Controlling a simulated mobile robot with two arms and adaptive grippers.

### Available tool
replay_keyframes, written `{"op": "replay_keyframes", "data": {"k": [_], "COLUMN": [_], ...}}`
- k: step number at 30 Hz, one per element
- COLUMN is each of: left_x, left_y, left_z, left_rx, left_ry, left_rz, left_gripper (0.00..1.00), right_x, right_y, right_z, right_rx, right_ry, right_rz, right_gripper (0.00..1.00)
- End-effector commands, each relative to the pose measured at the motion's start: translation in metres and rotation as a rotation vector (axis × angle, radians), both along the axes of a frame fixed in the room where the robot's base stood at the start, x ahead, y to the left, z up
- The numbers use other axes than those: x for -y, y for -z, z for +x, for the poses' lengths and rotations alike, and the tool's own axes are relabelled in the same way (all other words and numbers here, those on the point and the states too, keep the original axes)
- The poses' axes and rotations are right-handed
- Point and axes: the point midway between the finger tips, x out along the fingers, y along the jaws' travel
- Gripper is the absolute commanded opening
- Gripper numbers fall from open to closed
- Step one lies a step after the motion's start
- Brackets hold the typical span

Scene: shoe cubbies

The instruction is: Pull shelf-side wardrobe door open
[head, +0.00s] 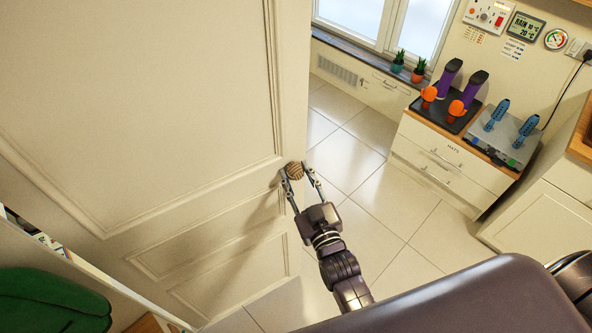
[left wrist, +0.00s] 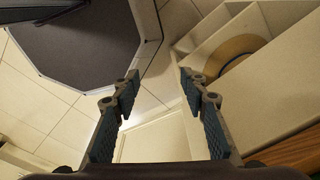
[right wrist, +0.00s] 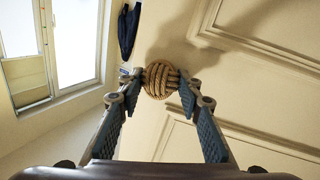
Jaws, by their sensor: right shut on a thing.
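The wardrobe door (head: 150,110) is a large cream panelled door that fills the left of the head view. A round knob (head: 295,171) of woven rope sits near its right edge. My right gripper (head: 300,174) is shut on this knob, with one finger on each side of it. In the right wrist view the rope knob (right wrist: 160,80) is between the fingertips, and the door panels (right wrist: 250,60) show behind it. My left gripper (left wrist: 160,85) is open and empty in the left wrist view, away from the door. It does not show in the head view.
A shelf edge (head: 90,270) with a green item (head: 50,302) is at the lower left. A pale compartment unit (left wrist: 285,80) is near my left gripper.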

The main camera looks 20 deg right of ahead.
Motion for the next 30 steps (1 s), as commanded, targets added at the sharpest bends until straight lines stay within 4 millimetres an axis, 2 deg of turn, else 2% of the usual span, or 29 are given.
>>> {"op": "replay_keyframes", "data": {"k": [6,15,16,18,21,30], "left_x": [-0.0010,-0.0018,-0.0020,-0.0026,-0.0038,-0.0095], "left_y": [-0.0018,-0.0018,-0.0018,-0.0017,-0.0017,-0.0011], "left_z": [0.0078,0.0078,0.0078,0.0077,0.0075,0.0019], "left_rx": [0.011,0.012,0.012,0.012,0.011,0.003], "left_ry": [0.001,0.000,0.000,0.001,0.001,-0.002], "left_rz": [0.001,0.002,0.002,0.003,0.004,0.010], "left_gripper": [0.40,0.40,0.40,0.40,0.40,0.40], "right_x": [-0.0015,-0.0013,-0.0013,-0.0012,-0.0011,-0.0007], "right_y": [-0.0037,-0.0035,-0.0035,-0.0032,-0.0024,-0.0008], "right_z": [-0.0015,-0.0016,-0.0015,-0.0016,-0.0018,-0.0043], "right_rx": [0.008,0.008,0.008,0.007,0.005,0.002], "right_ry": [0.005,0.005,0.005,0.005,0.005,0.005], "right_rz": [0.004,0.005,0.005,0.005,0.004,0.002], "right_gripper": [0.00,0.00,0.34,0.42,0.50,0.50]}}
